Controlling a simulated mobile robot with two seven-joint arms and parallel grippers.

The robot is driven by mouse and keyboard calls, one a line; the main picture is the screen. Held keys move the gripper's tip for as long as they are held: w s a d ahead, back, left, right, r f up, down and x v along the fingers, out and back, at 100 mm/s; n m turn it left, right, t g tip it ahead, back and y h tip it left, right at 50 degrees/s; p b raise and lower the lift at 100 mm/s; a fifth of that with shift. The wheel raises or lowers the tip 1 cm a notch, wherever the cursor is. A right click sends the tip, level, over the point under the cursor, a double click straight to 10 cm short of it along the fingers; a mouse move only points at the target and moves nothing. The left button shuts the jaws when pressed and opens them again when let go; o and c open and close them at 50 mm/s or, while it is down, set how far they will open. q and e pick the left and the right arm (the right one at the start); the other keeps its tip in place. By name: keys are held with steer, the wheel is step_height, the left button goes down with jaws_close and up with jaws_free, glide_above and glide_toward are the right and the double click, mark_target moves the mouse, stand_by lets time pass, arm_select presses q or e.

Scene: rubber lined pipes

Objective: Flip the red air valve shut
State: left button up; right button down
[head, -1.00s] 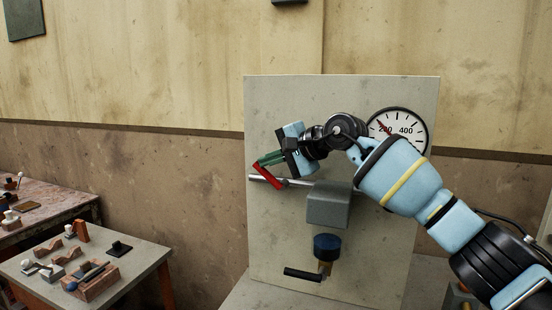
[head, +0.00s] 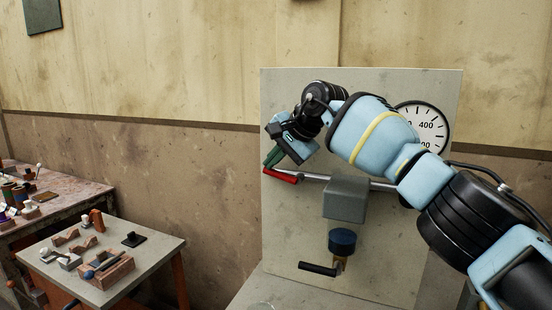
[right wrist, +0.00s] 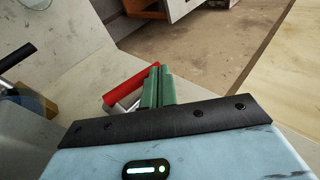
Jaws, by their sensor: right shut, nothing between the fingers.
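The red valve lever (head: 282,175) is at the left end of the pipe (head: 314,177) on the grey panel. It slopes slightly down to the right, almost in line with the pipe. My right gripper (head: 270,162) is above the lever's left part, green fingers together and empty, pointing down. In the right wrist view the closed fingertips (right wrist: 160,70) overlap the red lever (right wrist: 130,86). I cannot tell whether they touch it. My left gripper is in neither view.
A grey box (head: 345,198) sits on the pipe, with a blue-capped fitting (head: 342,241) and black handle (head: 318,268) below. A gauge (head: 428,124) is partly behind my right arm. A low table (head: 150,262) with blocks stands left.

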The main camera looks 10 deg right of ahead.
steer(key=shift+w+a+f, duration=0.1)
steer(key=shift+w+f, duration=0.1)
steer(key=shift+f, duration=0.35)
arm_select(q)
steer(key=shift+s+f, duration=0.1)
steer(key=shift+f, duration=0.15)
arm_select(e)
steer(key=shift+w+a+f, duration=0.1)
steer(key=shift+a+f, duration=0.05)
